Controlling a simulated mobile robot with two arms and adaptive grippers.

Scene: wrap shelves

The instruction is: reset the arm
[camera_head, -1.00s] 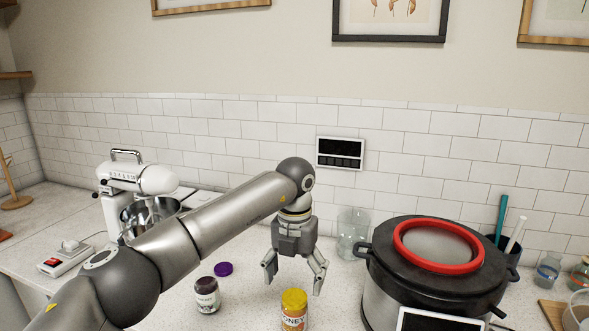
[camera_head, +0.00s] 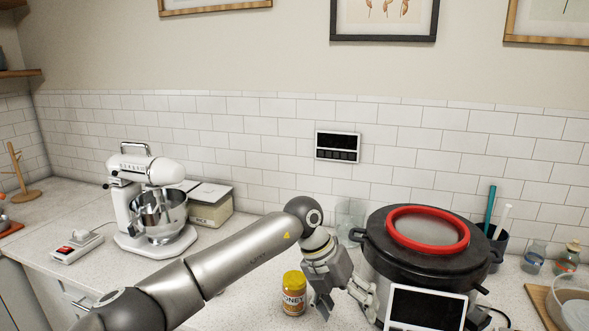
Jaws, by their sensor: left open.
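My left arm reaches in from the lower left of the head view. Its gripper (camera_head: 346,301) points down over the counter, with its fingers apart and nothing between them. It is just right of a honey jar (camera_head: 293,294) with a yellow lid, which stands upright. In the picture the gripper overlaps the left side of the large dark pot (camera_head: 386,270); I cannot tell whether they touch. My right gripper is not in view.
A stand mixer (camera_head: 150,205) and a lidded box (camera_head: 210,206) stand at the back left. The pot has a red ring (camera_head: 403,233) on top and a dark screen (camera_head: 426,308) in front. A glass jar (camera_head: 350,218) stands behind the gripper. Bare counter (camera_head: 80,265) shows at left.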

